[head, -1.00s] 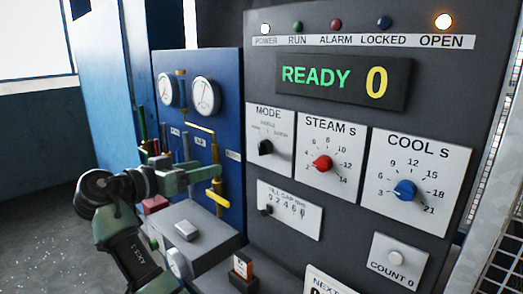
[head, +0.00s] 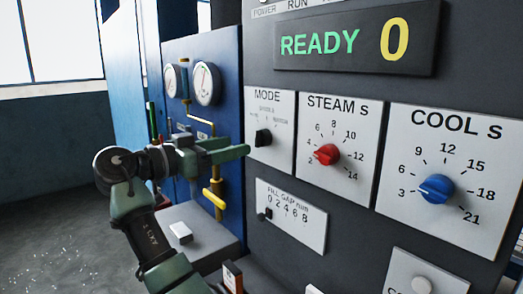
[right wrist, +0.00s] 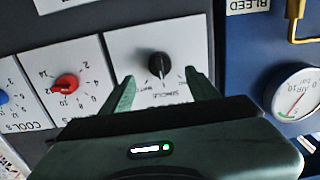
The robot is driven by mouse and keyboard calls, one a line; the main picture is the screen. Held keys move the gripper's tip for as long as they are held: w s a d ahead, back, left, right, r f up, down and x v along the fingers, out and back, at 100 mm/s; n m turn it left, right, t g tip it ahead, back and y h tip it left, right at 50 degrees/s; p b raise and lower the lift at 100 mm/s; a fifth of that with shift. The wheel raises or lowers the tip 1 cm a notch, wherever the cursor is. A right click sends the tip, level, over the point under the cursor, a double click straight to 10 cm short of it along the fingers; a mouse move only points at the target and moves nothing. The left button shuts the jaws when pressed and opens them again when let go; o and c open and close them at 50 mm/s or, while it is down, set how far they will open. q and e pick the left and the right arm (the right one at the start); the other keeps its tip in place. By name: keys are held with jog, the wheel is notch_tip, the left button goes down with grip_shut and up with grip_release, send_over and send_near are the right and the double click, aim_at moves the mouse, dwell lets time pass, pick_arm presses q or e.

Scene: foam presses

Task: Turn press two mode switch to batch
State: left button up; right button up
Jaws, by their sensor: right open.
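The MODE panel (head: 268,120) is a white plate with a black switch knob (head: 263,138) on the dark press front. In the right wrist view the black knob (right wrist: 160,64) shows upside-down beside small SINGLE lettering, and which position it points to is hard to read. My right gripper (head: 243,148) is open in front of and just left of the MODE panel in the head view. In the right wrist view its two green fingers (right wrist: 160,77) stand apart on either side of the knob, with nothing held; contact with the panel cannot be told. My left gripper is not in view.
Right of MODE are the STEAM dial with a red knob (head: 327,154) and the COOL dial with a blue knob (head: 437,188). The FILL GAP plate (head: 292,218) is below. The READY display (head: 355,43) is above. Yellow pipes (head: 215,195) and gauges are at left.

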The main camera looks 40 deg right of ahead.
aim_at(256, 141)
jog(key=d+p, duration=0.1)
jog(key=d, duration=0.1)
jog(key=d+p, duration=0.1)
jog(key=d, duration=0.3)
jog(key=shift+w+d+r+p, duration=0.1)
jog(key=shift+w+d+p, duration=0.15)
jog(key=shift+d+p, duration=0.15)
jog(key=shift+d, duration=0.3)
jog(key=shift+a, duration=0.1)
grip_shut()
